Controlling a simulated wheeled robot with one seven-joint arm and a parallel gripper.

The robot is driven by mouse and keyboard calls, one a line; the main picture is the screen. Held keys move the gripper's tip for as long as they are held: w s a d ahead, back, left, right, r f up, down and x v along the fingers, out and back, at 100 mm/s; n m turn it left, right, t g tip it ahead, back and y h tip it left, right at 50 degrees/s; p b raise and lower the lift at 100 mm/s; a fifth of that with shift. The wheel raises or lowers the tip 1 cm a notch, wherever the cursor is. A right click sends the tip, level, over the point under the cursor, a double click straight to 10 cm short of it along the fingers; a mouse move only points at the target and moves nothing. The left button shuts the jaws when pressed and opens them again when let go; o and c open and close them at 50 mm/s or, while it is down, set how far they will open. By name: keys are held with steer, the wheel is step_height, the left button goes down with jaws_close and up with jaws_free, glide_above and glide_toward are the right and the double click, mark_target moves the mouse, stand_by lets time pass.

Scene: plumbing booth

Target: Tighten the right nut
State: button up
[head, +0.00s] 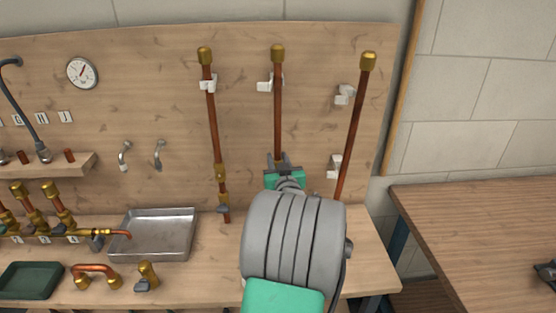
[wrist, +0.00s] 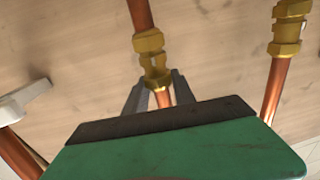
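My gripper (head: 278,158) is at the lower part of the middle copper pipe (head: 278,110) in the head view. In the wrist view a brass fitting (wrist: 148,42) and a brass nut (wrist: 156,76) sit one after the other on this pipe. The grey fingers (wrist: 157,84) lie one on each side of the nut, at or very near its edges; I cannot tell whether they press on it. The head view hides this fitting behind my gripper. The right copper pipe (head: 354,125) leans in the head view; its lower end is hidden by my arm.
The left copper pipe (head: 212,120) has brass fittings (head: 222,203) low down. White clips (head: 345,94) stick out from the wooden board. A metal tray (head: 153,236), a green tray (head: 30,281) and brass valves (head: 147,275) stand at the left. A wooden table (head: 490,225) is at the right.

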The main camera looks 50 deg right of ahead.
jaws_close()
steer(key=shift+a+r+p, duration=0.1)
steer(key=shift+p, duration=0.3)
steer(key=shift+w+m+g+h+p, duration=0.1)
steer(key=shift+m+g+h+p, duration=0.2)
steer(key=shift+m+g+h, duration=0.15)
steer(key=shift+g+h, duration=0.25)
steer(key=shift+m, duration=0.25)
steer(key=o, duration=0.6)
jaws_free()
steer(key=shift+c, duration=0.2)
